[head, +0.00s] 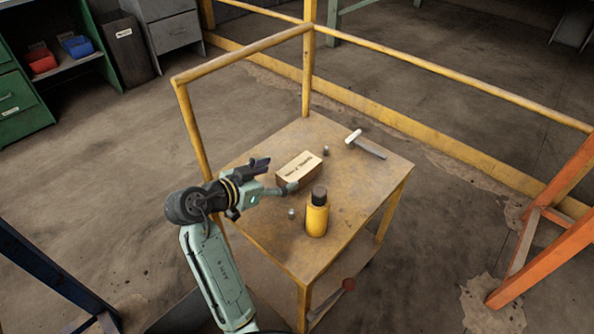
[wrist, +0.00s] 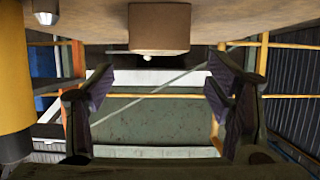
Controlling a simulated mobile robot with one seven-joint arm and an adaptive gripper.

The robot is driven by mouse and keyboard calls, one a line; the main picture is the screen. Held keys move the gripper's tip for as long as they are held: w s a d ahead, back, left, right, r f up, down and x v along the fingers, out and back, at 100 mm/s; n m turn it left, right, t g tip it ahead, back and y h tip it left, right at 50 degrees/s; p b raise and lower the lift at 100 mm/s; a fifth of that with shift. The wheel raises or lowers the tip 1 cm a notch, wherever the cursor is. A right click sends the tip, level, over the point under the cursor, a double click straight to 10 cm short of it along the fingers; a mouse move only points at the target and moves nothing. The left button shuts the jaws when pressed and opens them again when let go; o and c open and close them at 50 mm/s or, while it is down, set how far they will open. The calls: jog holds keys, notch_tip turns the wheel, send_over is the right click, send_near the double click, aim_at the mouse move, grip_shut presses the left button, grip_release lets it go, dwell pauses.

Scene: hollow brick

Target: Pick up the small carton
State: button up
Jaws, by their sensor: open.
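The small carton (head: 299,166) is a brown box with dark print on its pale top, lying on the yellow table (head: 262,226). In the wrist view the carton (wrist: 160,27) shows at the top middle, against the table surface that fills the upper edge. My gripper (head: 276,175) is just left of the carton in the head view, with its fingers spread. In the wrist view my gripper (wrist: 160,78) is open and empty, one finger at each side, with the carton lined up between them but apart from both. One finger hides a little of the carton's near edge in the head view.
A yellow bottle with a dark cap (head: 317,213) stands close to my gripper, and it shows at the left of the wrist view (wrist: 14,90). Small metal pieces (head: 291,213) and (head: 326,150) and a hammer (head: 366,145) lie on the table. Yellow rails (head: 192,130) border it.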

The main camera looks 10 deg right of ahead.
aim_at(297, 168)
jog(key=p+x, duration=0.2)
jog(key=x, duration=0.7)
jog(key=shift+c, duration=0.3)
jog(key=c, duration=1.5)
jog(key=shift+r, duration=0.1)
